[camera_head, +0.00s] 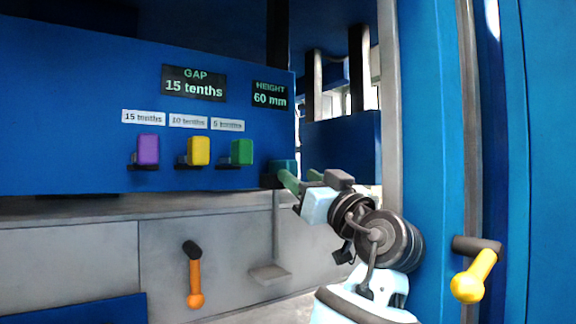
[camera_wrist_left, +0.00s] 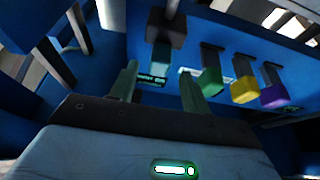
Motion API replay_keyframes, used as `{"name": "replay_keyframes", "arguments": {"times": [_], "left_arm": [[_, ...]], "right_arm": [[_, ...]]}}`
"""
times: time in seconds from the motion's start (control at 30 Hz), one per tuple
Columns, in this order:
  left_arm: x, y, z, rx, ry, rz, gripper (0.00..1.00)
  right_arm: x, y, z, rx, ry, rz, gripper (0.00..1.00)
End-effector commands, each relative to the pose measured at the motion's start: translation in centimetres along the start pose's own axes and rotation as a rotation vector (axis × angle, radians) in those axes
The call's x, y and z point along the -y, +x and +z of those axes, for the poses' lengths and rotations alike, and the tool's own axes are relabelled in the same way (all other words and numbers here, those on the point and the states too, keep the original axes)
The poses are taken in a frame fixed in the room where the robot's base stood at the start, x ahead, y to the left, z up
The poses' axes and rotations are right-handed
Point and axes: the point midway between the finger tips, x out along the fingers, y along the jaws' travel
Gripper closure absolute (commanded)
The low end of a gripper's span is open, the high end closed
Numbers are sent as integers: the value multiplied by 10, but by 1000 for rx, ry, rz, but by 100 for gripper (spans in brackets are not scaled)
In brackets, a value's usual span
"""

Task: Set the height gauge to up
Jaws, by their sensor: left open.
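The height readout (camera_head: 270,95) on the blue panel shows "HEIGHT 60 mm" in the head view. Below it is a dark teal block (camera_head: 284,167), partly hidden by my left gripper. In the left wrist view a dark block (camera_wrist_left: 166,27) on a grey stem stands ahead of the fingertips, roughly in line with the gap. Which part is the height gauge's control I cannot tell for sure. My left gripper (camera_head: 289,181) is open with its green fingers close to the teal block; the fingers also show apart in the left wrist view (camera_wrist_left: 159,80). My right gripper is not in view.
Purple (camera_head: 148,149), yellow (camera_head: 199,151) and green (camera_head: 242,152) blocks sit on the panel under tenths labels. The gap readout (camera_head: 194,83) shows 15 tenths. An orange handle (camera_head: 195,282) hangs below. A blue post with a yellow handle (camera_head: 474,277) stands right of my arm.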

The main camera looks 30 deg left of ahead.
Motion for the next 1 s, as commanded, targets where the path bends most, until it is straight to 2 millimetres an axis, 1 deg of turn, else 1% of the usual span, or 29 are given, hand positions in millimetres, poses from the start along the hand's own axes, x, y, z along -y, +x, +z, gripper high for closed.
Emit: {"name": "replay_keyframes", "arguments": {"times": [0.17, 0.4, 0.6, 0.77, 0.97, 1.0], "left_arm": [[1, 14, -2, -2, -1, -1, 53], [2, 51, -4, -3, -2, -3, 53], [1, 72, -2, -2, -1, -1, 53], [0, 78, 0, 0, 0, 1, 53], [0, 78, 1, 0, 1, 2, 53], [0, 78, 1, 0, 1, 2, 54]], "right_arm": [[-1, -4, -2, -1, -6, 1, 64], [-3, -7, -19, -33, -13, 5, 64], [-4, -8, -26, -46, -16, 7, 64], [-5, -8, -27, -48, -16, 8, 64], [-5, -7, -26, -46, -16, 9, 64], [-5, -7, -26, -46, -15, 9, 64]]}}
